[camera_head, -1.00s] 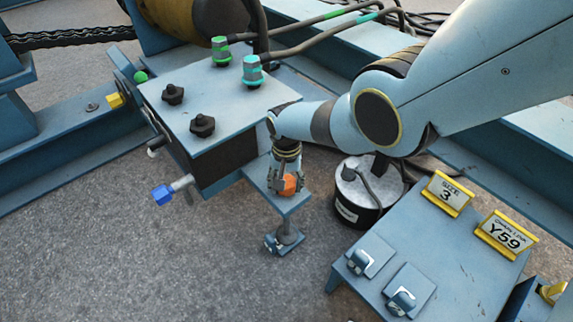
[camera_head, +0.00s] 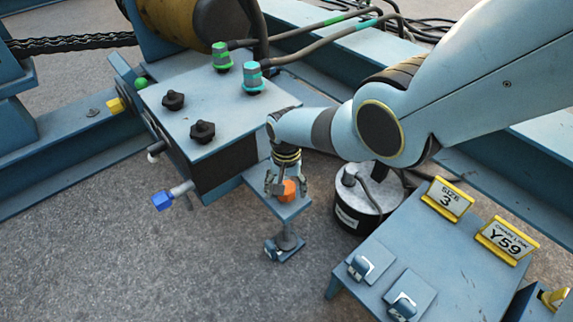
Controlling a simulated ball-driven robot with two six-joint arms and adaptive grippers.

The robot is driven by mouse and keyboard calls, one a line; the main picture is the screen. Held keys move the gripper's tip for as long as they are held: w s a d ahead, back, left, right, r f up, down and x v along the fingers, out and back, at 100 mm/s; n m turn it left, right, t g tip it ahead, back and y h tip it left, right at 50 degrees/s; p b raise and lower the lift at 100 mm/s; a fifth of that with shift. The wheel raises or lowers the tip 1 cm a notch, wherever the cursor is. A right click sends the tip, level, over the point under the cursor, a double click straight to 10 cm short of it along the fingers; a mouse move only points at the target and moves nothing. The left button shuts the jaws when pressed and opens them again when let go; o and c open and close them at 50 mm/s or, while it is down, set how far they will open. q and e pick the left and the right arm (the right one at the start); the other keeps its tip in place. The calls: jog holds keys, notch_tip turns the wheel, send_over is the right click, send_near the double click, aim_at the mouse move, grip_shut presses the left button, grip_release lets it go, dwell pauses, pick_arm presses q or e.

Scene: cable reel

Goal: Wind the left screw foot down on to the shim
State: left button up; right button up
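A screw foot with an orange head (camera_head: 290,190) stands upright through a blue bracket plate (camera_head: 293,210) at the right end of the box. Its stem and round foot (camera_head: 287,241) show below the plate. A small blue shim with a raised lug (camera_head: 271,252) lies on the floor beneath the foot. I cannot tell whether foot and shim touch. My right gripper (camera_head: 286,187) points down over the orange head, with its fingers spread at either side, not gripping it. My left gripper is out of view.
A blue box (camera_head: 205,110) with black knobs and green and teal connectors stands left of my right gripper. A black and white cylinder (camera_head: 362,208) is close on the right. A blue stand (camera_head: 440,265) with two lugged plates and yellow-framed signs is at lower right. Floor is clear at lower left.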

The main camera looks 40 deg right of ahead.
aim_at(287, 187)
notch_tip(287, 187, up, 12)
jog(key=shift+f, duration=0.2)
dwell(0.4)
dwell(0.4)
